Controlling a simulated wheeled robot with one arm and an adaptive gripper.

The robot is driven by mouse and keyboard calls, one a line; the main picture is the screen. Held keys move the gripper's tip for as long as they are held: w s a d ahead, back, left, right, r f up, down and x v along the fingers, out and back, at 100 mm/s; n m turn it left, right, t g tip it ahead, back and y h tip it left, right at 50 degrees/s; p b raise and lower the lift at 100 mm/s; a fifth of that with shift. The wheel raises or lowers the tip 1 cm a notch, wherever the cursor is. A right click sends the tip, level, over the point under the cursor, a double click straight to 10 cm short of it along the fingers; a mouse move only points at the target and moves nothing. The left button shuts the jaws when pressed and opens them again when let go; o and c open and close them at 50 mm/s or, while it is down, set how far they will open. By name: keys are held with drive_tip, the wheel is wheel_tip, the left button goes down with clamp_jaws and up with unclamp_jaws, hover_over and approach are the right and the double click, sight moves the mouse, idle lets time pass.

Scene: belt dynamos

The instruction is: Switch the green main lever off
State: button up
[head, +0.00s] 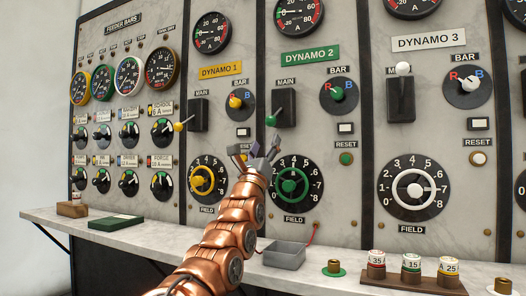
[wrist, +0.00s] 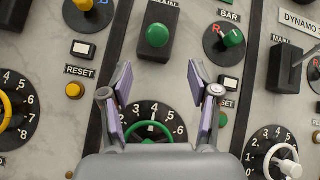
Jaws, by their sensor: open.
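The green main lever has a green ball knob (head: 271,120) on a black switch box (head: 284,104) under the MAIN label of the Dynamo 2 panel. In the head view the knob sits low, near the box's lower left. In the wrist view the green knob (wrist: 157,35) faces me on its box, upper middle. My gripper (head: 257,150) is open and empty, below and left of the lever in the head view. In the wrist view its two fingers (wrist: 163,85) stand wide apart, below the knob and not touching it. The lever's shaft is mostly hidden behind the knob there.
The green handwheel (head: 289,185) is low on the same panel, right of my gripper. The yellow main lever (head: 178,126) is to the left; the white one (head: 403,68) points up to the right. A shelf below holds a grey tray (head: 284,255) and fuses (head: 411,264).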

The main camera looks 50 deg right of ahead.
drive_tip(key=shift+v, duration=0.9)
drive_tip(key=shift+a+r, duration=0.1)
drive_tip(key=shift+a, duration=0.05)
